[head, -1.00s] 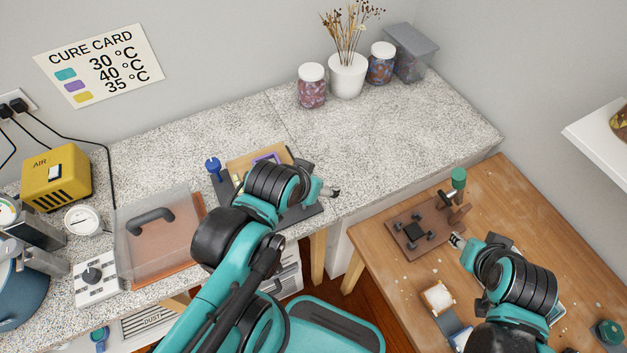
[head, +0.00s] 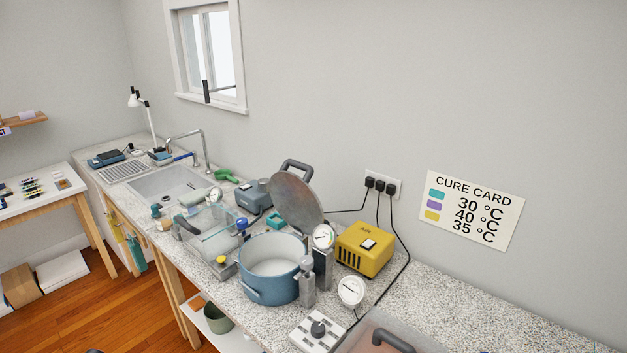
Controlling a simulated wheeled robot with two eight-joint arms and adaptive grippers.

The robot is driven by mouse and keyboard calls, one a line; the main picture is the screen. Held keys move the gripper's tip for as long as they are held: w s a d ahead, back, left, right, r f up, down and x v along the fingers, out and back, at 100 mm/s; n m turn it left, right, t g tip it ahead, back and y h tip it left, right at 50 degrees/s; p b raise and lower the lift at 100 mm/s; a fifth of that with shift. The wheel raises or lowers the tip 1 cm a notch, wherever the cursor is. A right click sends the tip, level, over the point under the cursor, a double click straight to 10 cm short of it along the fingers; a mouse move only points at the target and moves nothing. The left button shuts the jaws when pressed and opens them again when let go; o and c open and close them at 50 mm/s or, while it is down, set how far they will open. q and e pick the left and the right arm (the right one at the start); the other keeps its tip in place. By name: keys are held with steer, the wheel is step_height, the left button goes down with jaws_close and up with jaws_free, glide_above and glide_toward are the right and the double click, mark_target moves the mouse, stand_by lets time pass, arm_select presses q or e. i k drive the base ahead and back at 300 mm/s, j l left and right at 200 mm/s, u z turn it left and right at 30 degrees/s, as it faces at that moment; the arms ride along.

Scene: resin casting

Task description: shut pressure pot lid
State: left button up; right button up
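The pressure pot (head: 268,285) is a blue round pot on the speckled counter in the middle of the head view. Its inside looks pale and empty. The pot's lid (head: 297,200) is a grey disc that stands raised and tilted at the back of the pot, with a dark handle (head: 297,167) at its top. The lid is open. Neither of my grippers is in view now.
A yellow air box (head: 364,249), a gauge (head: 351,291) and a white control box (head: 317,332) stand right of the pot. A clear tank (head: 212,235) stands close on its left, with a sink (head: 167,188) beyond. Grey posts rise beside the pot.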

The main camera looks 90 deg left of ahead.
mark_target(292, 196)
steer(key=k+j+u, duration=0.25)
steer(key=k+j, duration=0.15)
steer(key=k+j+u, duration=0.25)
steer(key=j, duration=0.3)
steer(key=k+l, duration=0.05)
steer(key=k, duration=0.05)
